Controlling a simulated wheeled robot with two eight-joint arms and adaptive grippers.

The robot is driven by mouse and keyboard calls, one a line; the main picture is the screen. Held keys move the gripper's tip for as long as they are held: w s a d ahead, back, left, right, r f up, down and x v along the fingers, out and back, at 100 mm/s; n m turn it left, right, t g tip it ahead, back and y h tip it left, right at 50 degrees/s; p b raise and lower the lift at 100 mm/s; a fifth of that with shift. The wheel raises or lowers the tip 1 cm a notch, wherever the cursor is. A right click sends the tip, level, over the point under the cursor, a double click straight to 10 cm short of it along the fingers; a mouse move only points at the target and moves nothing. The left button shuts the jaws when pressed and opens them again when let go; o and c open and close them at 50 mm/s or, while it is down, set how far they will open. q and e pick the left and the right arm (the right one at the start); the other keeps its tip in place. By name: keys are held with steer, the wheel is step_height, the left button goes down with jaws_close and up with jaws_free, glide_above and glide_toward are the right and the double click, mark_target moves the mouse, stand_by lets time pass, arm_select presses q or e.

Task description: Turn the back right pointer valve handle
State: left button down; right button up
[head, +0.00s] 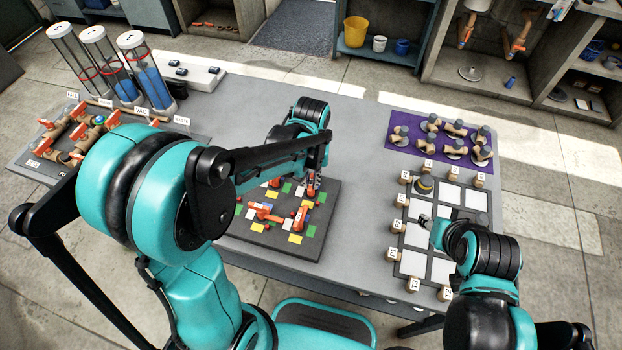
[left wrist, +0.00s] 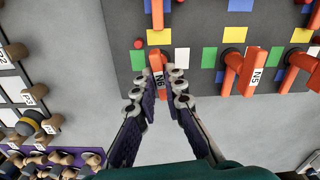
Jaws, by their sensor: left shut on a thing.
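A dark board (head: 328,240) on the grey table carries orange-red pointer valve handles and coloured squares. The back right handle (head: 311,190) is under my left gripper (head: 316,180), partly covered by it. In the left wrist view this handle (left wrist: 157,62) bears the label N6, and the fingers of my left gripper (left wrist: 160,93) are shut on its labelled end from both sides. Another handle (left wrist: 241,75), labelled N5, stands apart from the fingers. My right gripper (head: 428,226) hangs over the white-squared board at the right; its fingers are too small to read.
The white-squared board (head: 416,236) has labelled wooden blocks around it. A purple mat (head: 401,122) with several valve-like pieces lies behind it. Clear tubes (head: 152,75) and a pipe board (head: 55,165) stand at the left. Table beside the handle board is bare.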

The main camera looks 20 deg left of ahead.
arm_select(q)
steer(key=shift+m, duration=0.8)
steer(key=c, duration=1.6)
jaws_free()
steer(key=shift+r, duration=0.1)
step_height(320, 180, up, 12)
steer(key=t+b, duration=0.2)
steer(key=t, duration=0.5)
glide_toward(311, 182)
steer(key=s+a+r, duration=0.1)
steer(key=s+a, duration=0.3)
steer(key=shift+s+a+r, duration=0.2)
steer(key=shift+a, duration=0.15)
